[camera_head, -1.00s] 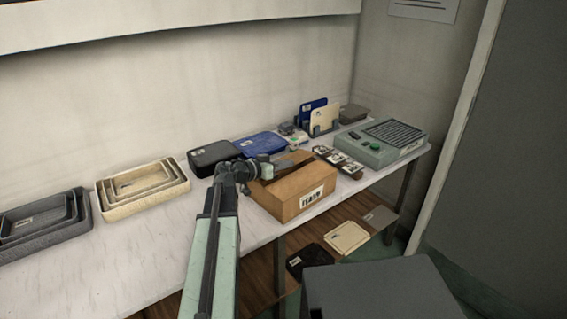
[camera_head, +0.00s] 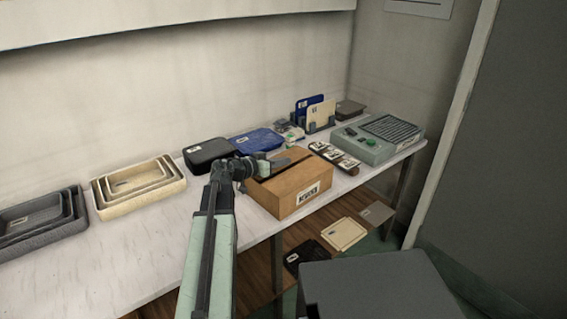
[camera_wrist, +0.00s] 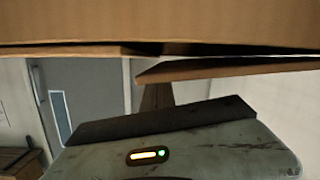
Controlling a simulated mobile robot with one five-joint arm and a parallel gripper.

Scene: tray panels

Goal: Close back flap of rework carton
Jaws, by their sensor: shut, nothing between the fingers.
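The rework carton (camera_head: 298,200) is a brown cardboard box with a white label on its front, standing near the table's front edge. Its top looks mostly covered, with a dark slit across it. The back flap (camera_head: 285,158) lies low along the far side, partly hidden by my gripper. My gripper (camera_head: 268,165) is shut and empty at the left end of the carton's top, over or against the flap; contact cannot be told. In the wrist view cardboard (camera_wrist: 220,30) fills the top, with a separate cardboard edge (camera_wrist: 225,69) just below it and a narrow gap between.
A black case (camera_head: 208,155) and a blue tray (camera_head: 257,142) lie behind the carton. A strip of small labelled parts (camera_head: 334,157) and a grey-green device (camera_head: 378,138) stand to the right. Nested cream trays (camera_head: 138,184) are left; bare table lies between.

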